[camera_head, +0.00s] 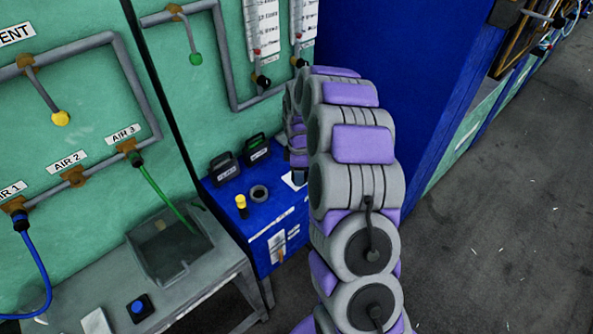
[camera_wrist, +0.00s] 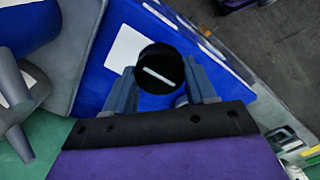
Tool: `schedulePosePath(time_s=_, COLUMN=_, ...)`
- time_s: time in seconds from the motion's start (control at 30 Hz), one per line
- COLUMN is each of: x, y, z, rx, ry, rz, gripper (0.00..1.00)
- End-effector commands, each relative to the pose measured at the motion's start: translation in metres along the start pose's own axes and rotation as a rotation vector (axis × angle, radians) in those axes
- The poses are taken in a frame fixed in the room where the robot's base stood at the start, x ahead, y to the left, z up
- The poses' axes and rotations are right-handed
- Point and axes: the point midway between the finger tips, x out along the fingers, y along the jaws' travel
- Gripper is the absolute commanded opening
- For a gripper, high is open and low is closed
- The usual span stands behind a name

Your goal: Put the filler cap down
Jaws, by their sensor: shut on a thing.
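The filler cap (camera_wrist: 160,70) is a round black cap with a white bar across its top, seen in the wrist view. My gripper (camera_wrist: 161,88) is shut on it, with one grey-blue finger at each side. Behind the cap is the blue top of a cabinet (camera_wrist: 95,85) with a white label (camera_wrist: 127,48). I cannot tell whether the cap touches that top. In the head view my gripper (camera_head: 298,172) is mostly hidden behind my arm, over the right part of the blue cabinet (camera_head: 232,205), and the cap cannot be made out. A round dark-rimmed filler opening (camera_head: 260,192) shows on the cabinet top.
A grey bench with a basin (camera_head: 170,250) stands left. A tall blue panel (camera_head: 385,75) rises behind my arm. The floor at right is clear.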

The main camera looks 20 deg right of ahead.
Motion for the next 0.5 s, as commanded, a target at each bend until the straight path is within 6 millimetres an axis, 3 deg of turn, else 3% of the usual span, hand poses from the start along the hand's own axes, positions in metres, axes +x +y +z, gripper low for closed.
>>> schedulePosePath(time_s=0.23, x=0.004, y=0.034, z=-0.008, rx=0.0, ry=0.0, rz=0.004, gripper=0.19)
schedulePosePath(time_s=0.5, x=0.007, y=0.042, z=-0.011, rx=-0.001, ry=0.0, rz=-0.001, gripper=0.19)
